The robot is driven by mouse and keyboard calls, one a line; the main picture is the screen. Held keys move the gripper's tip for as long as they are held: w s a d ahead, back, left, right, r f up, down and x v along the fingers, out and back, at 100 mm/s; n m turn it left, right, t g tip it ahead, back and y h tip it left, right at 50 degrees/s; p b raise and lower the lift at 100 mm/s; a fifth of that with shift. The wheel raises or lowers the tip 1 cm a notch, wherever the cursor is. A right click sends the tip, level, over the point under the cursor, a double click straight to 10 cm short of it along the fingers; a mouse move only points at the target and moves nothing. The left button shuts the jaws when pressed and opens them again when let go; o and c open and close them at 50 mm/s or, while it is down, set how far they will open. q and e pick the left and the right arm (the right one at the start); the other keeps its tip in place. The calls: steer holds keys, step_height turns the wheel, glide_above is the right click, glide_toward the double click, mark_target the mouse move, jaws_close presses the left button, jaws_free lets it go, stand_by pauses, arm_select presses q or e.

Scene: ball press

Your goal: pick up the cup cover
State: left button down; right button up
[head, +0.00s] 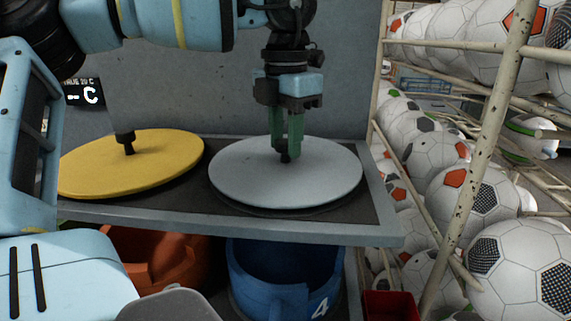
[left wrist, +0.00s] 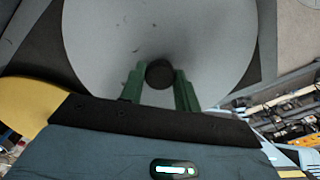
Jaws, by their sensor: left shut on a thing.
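A round light-grey cover (head: 245,182) with a black knob (head: 285,157) is over the right part of the grey shelf (head: 345,237). My left gripper (head: 288,152), with green fingers, points down from above and is shut on that knob. In the left wrist view, the knob (left wrist: 159,73) sits between the fingertips and the grey cover (left wrist: 210,40) spreads behind it. A dark edge shows under the cover; I cannot tell whether it is clear of the shelf. A yellow cover (head: 165,160) with its own black knob is to the left. My right gripper is not in view.
Below the shelf are a blue cup (head: 265,300) marked 4 and an orange cup (head: 165,265). A metal rack (head: 487,130) full of soccer balls stands close on the right. A grey wall (head: 345,95) is behind the shelf. A red bin (head: 390,305) is low right.

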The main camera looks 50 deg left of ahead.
arm_select(q)
steer(key=shift+r, duration=0.1)
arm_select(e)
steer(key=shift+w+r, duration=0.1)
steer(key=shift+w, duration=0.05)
arm_select(q)
steer(key=shift+r, duration=0.1)
